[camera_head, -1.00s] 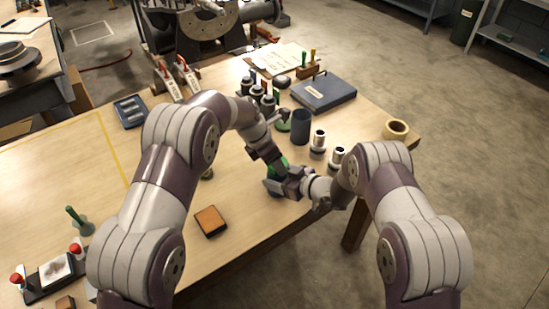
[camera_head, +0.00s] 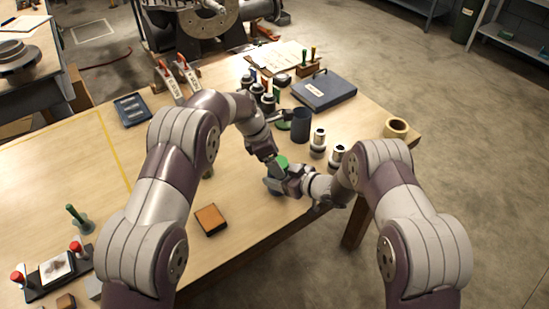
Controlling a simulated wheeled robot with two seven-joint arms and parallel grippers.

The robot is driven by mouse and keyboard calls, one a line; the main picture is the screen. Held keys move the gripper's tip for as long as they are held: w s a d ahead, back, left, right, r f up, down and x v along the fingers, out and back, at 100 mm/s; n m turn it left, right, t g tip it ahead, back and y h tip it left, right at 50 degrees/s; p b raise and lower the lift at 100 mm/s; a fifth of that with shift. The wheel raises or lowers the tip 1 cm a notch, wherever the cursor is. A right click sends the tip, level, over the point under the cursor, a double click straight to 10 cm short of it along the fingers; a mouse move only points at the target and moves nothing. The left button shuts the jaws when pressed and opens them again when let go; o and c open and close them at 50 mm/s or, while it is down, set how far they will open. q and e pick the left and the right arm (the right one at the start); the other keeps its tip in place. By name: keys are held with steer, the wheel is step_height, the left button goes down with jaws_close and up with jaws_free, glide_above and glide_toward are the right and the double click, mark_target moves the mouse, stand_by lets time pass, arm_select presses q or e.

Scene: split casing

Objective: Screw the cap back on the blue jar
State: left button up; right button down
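The blue jar (camera_head: 272,186) stands on the bench near its front edge, small and mostly covered by my grippers. A green cap (camera_head: 281,161) shows at its top; whether it is seated level cannot be told. My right gripper (camera_head: 282,180) comes in from the right and appears shut on the jar's side. My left gripper (camera_head: 271,158) points down from above at the cap, right beside it. Its fingertips are too small and partly hidden to show whether they are open or shut.
A dark cylinder (camera_head: 301,126) and two metal-topped pieces (camera_head: 318,141) stand behind the jar. A blue case (camera_head: 324,91) and a tan ring (camera_head: 396,129) lie further right. An orange-topped block (camera_head: 211,219) lies front left.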

arm_select(q)
steer(key=shift+r, duration=2.25)
steer(key=shift+o, duration=1.3)
steer(key=shift+a+r, duration=0.15)
steer(key=shift+r, duration=0.25)
steer(key=s+a, duration=0.2)
steer(key=a, duration=1)
steer(key=shift+s+r, duration=0.15)
steer(key=shift+s, duration=0.05)
arm_select(e)
steer(key=shift+c, duration=0.2)
jaws_free()
arm_select(q)
step_height(320, 180, down, 2)
steer(key=shift+f+b, duration=0.15)
steer(key=shift+b, duration=1)
arm_select(e)
steer(key=v, duration=1.2)
steer(key=shift+s+d+r, duration=0.2)
steer(key=shift+s, duration=0.05)
